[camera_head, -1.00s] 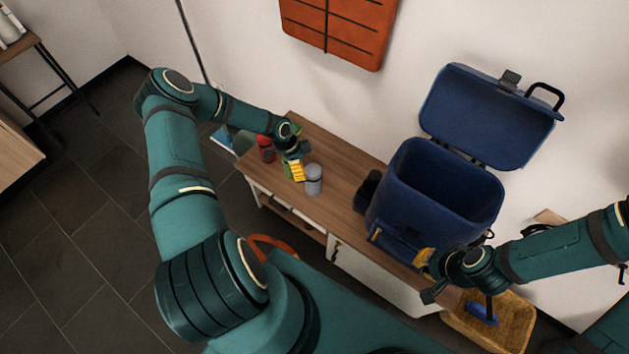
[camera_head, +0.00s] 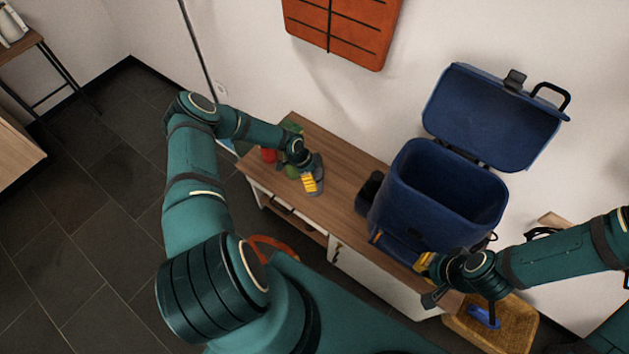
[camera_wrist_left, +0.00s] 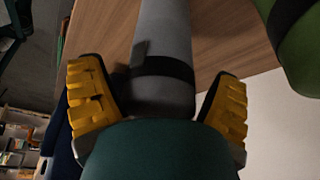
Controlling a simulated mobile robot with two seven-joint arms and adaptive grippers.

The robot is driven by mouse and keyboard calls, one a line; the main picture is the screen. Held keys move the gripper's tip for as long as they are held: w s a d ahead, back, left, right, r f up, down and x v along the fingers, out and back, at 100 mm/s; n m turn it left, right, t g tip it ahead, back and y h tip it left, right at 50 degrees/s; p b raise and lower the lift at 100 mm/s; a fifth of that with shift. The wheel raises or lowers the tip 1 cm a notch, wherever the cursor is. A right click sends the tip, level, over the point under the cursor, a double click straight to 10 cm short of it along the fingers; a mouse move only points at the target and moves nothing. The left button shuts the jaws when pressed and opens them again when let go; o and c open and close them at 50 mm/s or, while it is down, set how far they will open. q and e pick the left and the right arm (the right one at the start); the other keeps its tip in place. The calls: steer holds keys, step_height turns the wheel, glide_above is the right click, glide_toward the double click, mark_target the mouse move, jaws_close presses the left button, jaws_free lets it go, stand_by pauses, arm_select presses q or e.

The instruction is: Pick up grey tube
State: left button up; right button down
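The grey tube (camera_wrist_left: 165,50) with a black band runs between the two yellow fingers of my left gripper (camera_wrist_left: 158,103) in the left wrist view. The fingers are open, with a gap between each finger and the tube. In the head view my left gripper (camera_head: 311,184) is at the tube, which it mostly hides; a little grey (camera_head: 317,162) shows behind it. My right gripper (camera_head: 428,278) is in front of the blue cooler box, and its finger opening is unclear.
The wooden-topped table (camera_head: 340,205) carries a red item (camera_head: 268,155) and green items (camera_head: 292,126) left of my left gripper. An open blue cooler box (camera_head: 440,190) and a dark object (camera_head: 368,190) stand to the right. A basket (camera_head: 510,325) is at lower right.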

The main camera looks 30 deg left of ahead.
arm_select(q)
steer(key=c, duration=0.9)
steer(key=shift+c, duration=0.2)
steer(key=shift+r, duration=0.1)
step_height(320, 180, up, 10)
steer(key=shift+f+p, duration=0.1)
steer(key=shift+p, duration=0.7)
